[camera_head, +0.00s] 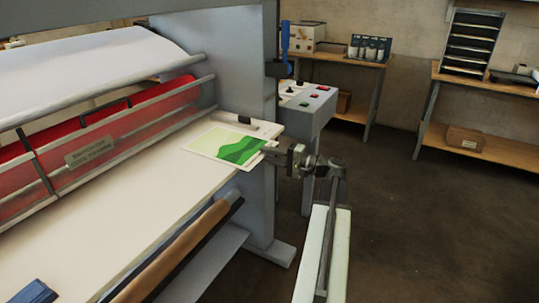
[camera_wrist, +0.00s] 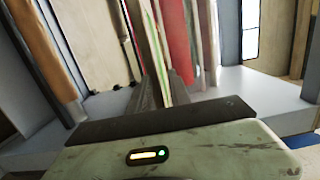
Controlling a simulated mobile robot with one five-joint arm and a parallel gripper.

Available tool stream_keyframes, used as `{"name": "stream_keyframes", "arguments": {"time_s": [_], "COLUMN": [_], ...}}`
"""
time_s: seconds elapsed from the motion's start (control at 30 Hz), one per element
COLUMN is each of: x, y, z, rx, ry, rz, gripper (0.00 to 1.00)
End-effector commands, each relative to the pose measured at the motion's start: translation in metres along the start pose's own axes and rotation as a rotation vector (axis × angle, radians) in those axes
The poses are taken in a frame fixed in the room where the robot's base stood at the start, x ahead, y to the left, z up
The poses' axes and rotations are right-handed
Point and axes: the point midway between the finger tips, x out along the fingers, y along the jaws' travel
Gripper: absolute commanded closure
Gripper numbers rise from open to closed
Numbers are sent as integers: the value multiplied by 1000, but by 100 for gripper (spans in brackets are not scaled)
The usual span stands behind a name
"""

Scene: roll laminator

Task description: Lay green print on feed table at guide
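The green print (camera_head: 228,146), a white-bordered sheet with green wavy shapes, is over the right end of the cream feed table (camera_head: 110,215). My gripper (camera_head: 272,153) is at the print's right edge, reaching in from the right. In the wrist view the print (camera_wrist: 158,40) shows nearly edge-on between the two dark fingers (camera_wrist: 165,92), which look shut on it. A pale bar with a black knob (camera_head: 244,119), likely the guide, lies just behind the print. I cannot tell whether the print touches the table or hovers slightly above it.
The laminator's red guard (camera_head: 110,130) and rollers run along the table's back left. A grey side frame (camera_head: 235,60) and control box (camera_head: 308,105) stand behind my gripper. A blue object (camera_head: 33,292) lies at the table's near left. The table's middle is clear.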

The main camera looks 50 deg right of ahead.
Motion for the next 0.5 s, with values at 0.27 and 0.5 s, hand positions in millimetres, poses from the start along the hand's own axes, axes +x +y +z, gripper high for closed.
{"name": "stream_keyframes", "arguments": {"time_s": [0.27,0.5], "x": [-44,-100], "y": [-2,-2], "z": [-1,-1], "rx": [0,0], "ry": [6,5], "rz": [0,0], "gripper": [76,76]}}
